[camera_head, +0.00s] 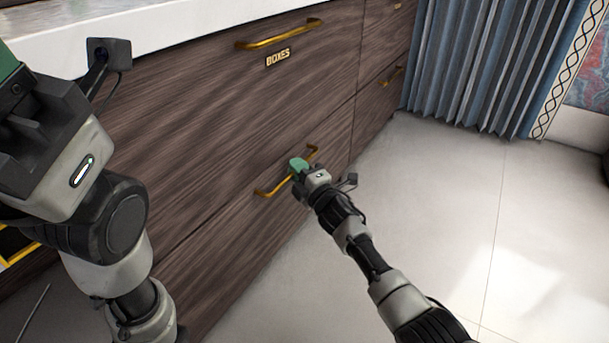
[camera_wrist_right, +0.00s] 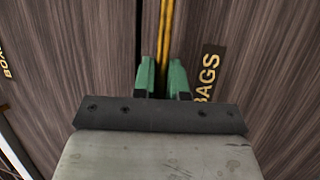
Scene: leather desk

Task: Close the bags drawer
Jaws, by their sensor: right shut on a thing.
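The bags drawer (camera_head: 245,235) is the lower dark wood drawer front, below the boxes drawer, with a brass bar handle (camera_head: 270,189). Its BAGS label (camera_wrist_right: 208,72) shows in the right wrist view, beside the handle (camera_wrist_right: 166,35). My right gripper (camera_head: 298,166) is at the middle of this handle, its green fingers (camera_wrist_right: 163,80) shut on either side of the bar. The drawer front looks about flush with the cabinet; a dark seam runs along its upper edge, and I cannot tell whether a small gap is left. My left gripper (camera_head: 8,65) is only partly in view at the upper left.
The boxes drawer (camera_head: 215,105), with its own brass handle (camera_head: 280,34), is above and looks shut. A white countertop (camera_head: 130,38) tops the cabinet. A blue curtain (camera_head: 480,65) hangs at the back right. The pale floor (camera_head: 450,200) to the right is clear.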

